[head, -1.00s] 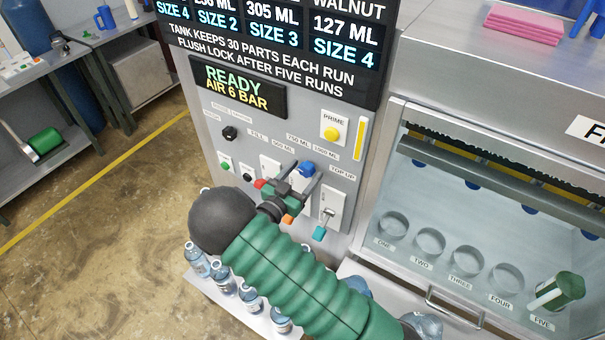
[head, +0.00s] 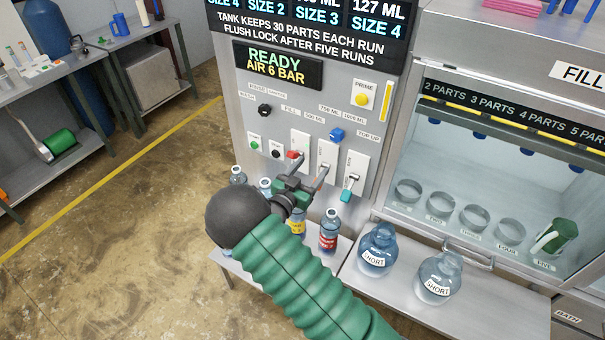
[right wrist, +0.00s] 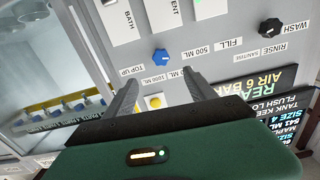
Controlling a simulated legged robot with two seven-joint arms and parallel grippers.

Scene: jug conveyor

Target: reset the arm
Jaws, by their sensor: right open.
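My right gripper (head: 308,172) is open, with nothing seen between its fingers. In the head view it appears in front of the lower control panel (head: 284,118), overlapping the red-tipped lever (head: 293,155). The blue-tipped lever (head: 336,134) and teal-tipped lever (head: 346,195) show beside it. In the right wrist view the two fingers (right wrist: 162,92) are spread and point at the panel, with the blue knob (right wrist: 161,56) beyond them and the yellow button (right wrist: 154,102) between them. I cannot tell whether a finger touches the panel. My left gripper is not in view.
Small bottles (head: 329,232) stand on the shelf under the panel, partly behind my arm. Two jugs marked SHORT (head: 378,250) (head: 439,277) stand to the right. Open floor (head: 120,250) lies left.

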